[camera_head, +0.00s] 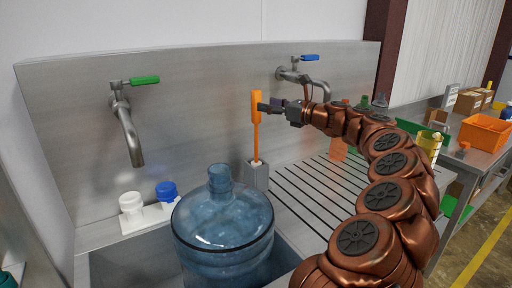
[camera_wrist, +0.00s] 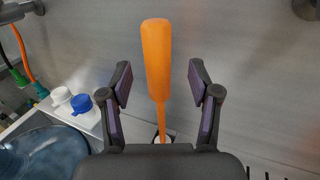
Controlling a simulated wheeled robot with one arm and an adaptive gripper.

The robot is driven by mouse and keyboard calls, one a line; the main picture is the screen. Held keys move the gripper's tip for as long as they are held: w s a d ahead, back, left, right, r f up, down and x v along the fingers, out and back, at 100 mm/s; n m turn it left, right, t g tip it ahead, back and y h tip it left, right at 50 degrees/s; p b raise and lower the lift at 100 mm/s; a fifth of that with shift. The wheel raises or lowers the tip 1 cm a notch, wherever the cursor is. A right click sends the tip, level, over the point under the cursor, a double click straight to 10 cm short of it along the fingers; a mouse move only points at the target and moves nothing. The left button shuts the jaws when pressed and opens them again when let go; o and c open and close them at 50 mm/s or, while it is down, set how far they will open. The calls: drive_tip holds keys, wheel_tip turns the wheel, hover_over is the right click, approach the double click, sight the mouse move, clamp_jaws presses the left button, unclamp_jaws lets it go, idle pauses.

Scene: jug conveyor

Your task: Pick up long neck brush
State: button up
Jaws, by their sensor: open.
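The long neck brush has an orange handle (camera_head: 256,108) and stands upright in a grey holder (camera_head: 258,175) against the steel back wall of the sink. Its lower end is hidden in the holder. My gripper (camera_head: 266,107) is at the upper part of the handle in the head view. In the wrist view, the orange handle (camera_wrist: 157,60) rises between the two open fingers of my gripper (camera_wrist: 160,84), with a gap on each side. Neither finger visibly touches it.
A large blue water jug (camera_head: 224,222) stands in the sink, left of the holder. A green-handled tap (camera_head: 128,125) is at left, a blue-handled tap (camera_head: 300,72) near my gripper. The slotted drainboard (camera_head: 305,195) is at right.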

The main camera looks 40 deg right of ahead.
sight(256, 103)
drive_tip(key=shift+p+x, duration=0.5)
drive_tip(key=shift+x, duration=2.1)
drive_tip(key=shift+s+a+f, duration=0.1)
drive_tip(key=shift+a, duration=0.05)
clamp_jaws()
